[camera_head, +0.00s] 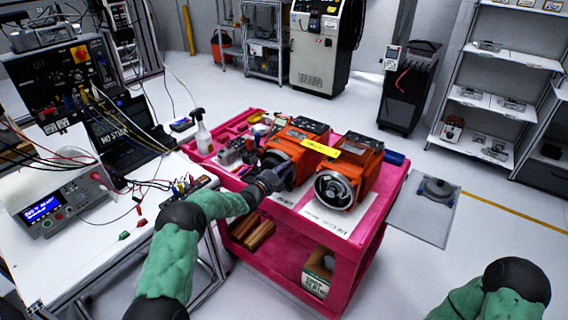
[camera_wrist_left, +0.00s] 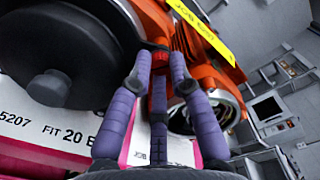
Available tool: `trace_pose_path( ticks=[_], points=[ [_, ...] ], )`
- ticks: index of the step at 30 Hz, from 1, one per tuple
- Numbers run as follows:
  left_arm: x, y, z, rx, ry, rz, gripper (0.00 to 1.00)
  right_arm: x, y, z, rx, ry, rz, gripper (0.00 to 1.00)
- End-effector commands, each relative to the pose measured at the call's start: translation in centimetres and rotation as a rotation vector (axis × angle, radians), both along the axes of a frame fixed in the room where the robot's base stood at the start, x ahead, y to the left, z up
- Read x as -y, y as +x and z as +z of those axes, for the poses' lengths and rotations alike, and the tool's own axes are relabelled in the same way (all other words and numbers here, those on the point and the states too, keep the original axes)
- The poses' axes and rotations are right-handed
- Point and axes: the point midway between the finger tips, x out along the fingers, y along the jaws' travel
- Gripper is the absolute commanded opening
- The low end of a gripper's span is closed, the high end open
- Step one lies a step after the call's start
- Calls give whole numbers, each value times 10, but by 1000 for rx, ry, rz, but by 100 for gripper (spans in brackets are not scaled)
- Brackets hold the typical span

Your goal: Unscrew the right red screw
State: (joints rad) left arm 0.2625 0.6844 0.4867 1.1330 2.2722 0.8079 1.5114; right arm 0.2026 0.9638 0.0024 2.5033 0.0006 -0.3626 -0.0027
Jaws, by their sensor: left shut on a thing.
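Two orange servo motors stand side by side on the pink cart: the left motor (camera_head: 307,127) and the right motor (camera_head: 362,157). In the left wrist view the left motor's dark round disc (camera_wrist_left: 50,45) fills the upper left, and the right motor's open flange (camera_wrist_left: 225,107) is to the right. A small red screw (camera_wrist_left: 160,57) shows between my left gripper's purple fingertips, on the left motor's right side. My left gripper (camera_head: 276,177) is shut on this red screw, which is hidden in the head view. My right gripper is out of view.
The pink cart (camera_head: 376,222) carries a spray bottle (camera_head: 201,131), small parts and printed sheets. A yellow label (camera_head: 321,148) lies across the motors. A white bench (camera_head: 75,250) with instruments and cables is on the left.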

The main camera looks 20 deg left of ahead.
Motion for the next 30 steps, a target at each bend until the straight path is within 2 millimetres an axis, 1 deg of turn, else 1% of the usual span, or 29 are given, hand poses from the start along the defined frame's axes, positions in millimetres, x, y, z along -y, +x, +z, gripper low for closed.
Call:
trace_pose_path(
  ticks=[1,12,30],
  points=[
    [3,-1,0,-20,-40,-3,0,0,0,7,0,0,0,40],
    [4,-1,1,-140,-371,-5,0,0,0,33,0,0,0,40],
    [4,0,3,-332,-904,-7,0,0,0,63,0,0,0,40]
  ],
)
